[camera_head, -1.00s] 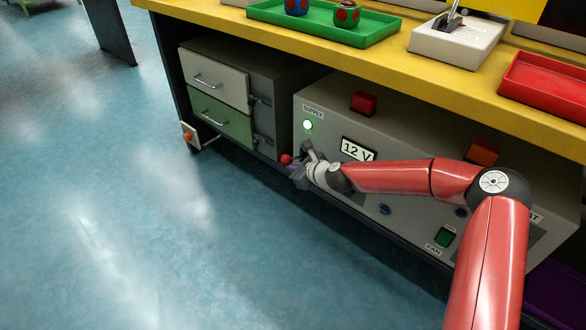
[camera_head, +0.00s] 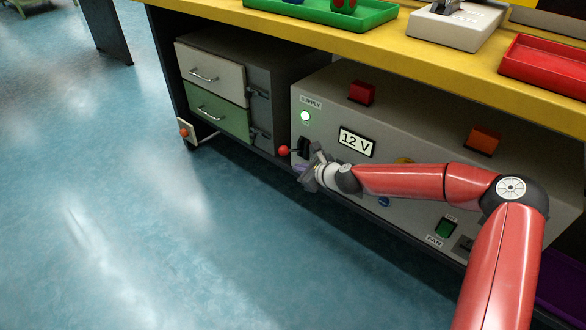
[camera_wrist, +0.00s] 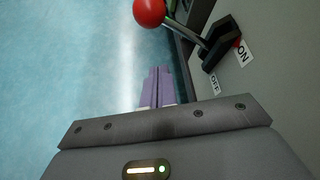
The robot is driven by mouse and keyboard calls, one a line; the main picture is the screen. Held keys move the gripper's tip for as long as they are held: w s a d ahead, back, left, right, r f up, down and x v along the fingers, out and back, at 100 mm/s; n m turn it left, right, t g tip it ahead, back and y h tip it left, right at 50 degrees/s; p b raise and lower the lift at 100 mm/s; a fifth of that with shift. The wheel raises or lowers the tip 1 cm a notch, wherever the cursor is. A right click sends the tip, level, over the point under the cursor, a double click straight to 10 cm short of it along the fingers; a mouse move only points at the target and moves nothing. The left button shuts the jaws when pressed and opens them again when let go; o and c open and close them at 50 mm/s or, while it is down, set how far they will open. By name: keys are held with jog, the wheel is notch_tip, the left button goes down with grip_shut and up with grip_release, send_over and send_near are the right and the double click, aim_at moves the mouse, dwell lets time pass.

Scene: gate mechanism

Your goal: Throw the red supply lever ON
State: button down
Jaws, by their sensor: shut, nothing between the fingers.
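The red supply lever has a red ball knob (camera_head: 283,151) and a black mount (camera_head: 303,147) on the grey panel, below the SUPPLY label. In the wrist view the knob (camera_wrist: 149,12) is at the top, on a metal rod running to the black mount (camera_wrist: 222,43). An ON label (camera_wrist: 243,53) and an OFF label (camera_wrist: 214,84) are beside the mount. The rod stands out from the panel; its exact setting is hard to tell. My gripper (camera_wrist: 158,85) is shut and empty, with its purple fingers apart from the knob. In the head view my gripper (camera_head: 302,171) is just below the lever.
A green lamp (camera_head: 305,116) is lit and a display (camera_head: 356,142) reads 12 V. A drawer unit (camera_head: 212,91) stands left of the panel. The yellow bench top (camera_head: 340,42) overhangs above. Open blue floor (camera_head: 130,220) lies to the left and front.

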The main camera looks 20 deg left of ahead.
jog(key=v, duration=0.6)
jog(key=shift+d+r, duration=0.3)
jog(key=shift+d, duration=0.1)
jog(key=s+d+r+n+h+p, duration=0.3)
jog(key=s+d+r+n+h, duration=0.2)
jog(key=s+d+r+n, duration=0.5)
jog(key=s+d+r+n+h+p, duration=0.4)
jog(key=s+d+r+n, duration=0.6)
jog(key=s+d+r, duration=0.5)
jog(key=s+d+h, duration=0.1)
jog(key=s+d, duration=0.4)
jog(key=s, duration=0.3)
jog(key=shift+r+n+g+h, duration=0.3)
jog(key=shift+g+h, duration=0.1)
